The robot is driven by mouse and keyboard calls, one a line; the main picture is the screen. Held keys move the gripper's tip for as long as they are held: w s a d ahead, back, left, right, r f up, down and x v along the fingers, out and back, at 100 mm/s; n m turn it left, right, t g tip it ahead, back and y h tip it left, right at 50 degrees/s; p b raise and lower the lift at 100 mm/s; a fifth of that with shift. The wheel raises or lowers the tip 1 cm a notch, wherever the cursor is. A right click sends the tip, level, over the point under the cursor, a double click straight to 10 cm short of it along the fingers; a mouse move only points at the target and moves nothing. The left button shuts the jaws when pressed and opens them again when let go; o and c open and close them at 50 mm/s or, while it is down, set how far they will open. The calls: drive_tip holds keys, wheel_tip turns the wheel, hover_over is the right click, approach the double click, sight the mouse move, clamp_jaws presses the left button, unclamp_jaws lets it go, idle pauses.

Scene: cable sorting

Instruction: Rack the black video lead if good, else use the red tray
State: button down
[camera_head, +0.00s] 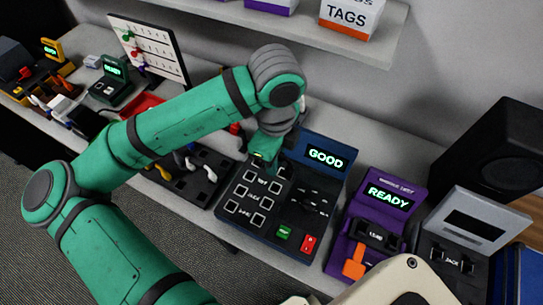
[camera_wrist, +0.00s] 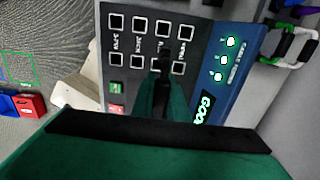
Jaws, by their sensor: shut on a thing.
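My gripper (camera_head: 262,158) is over the left part of the dark blue cable tester (camera_head: 285,222), its tips near the panel's upper sockets. In the wrist view, its green fingers (camera_wrist: 160,88) are shut on a small black plug (camera_wrist: 165,60), seemingly the black video lead's end, at the socket rows. Whether the plug is fully seated is hidden. The tester's display (camera_head: 327,157) reads GOOD, and several green lights (camera_wrist: 230,43) glow in the wrist view. The rest of the lead is not clear. A red tray (camera_head: 146,104) shows partly behind my arm.
A black slotted holder (camera_head: 197,186) with cable ends stands left of the tester. A purple READY device (camera_head: 375,220) and a grey jack device (camera_head: 465,235) stand to the right. A black speaker (camera_head: 495,150) is behind them.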

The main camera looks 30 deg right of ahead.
drive_tip(key=s+a+r, duration=0.3)
drive_tip(key=s+r, duration=0.3)
drive_tip(key=s, duration=0.1)
drive_tip(key=shift+s+a+r, duration=0.15)
drive_tip(key=shift+s+r, duration=0.1)
drive_tip(key=shift+s, duration=0.05)
idle(0.4)
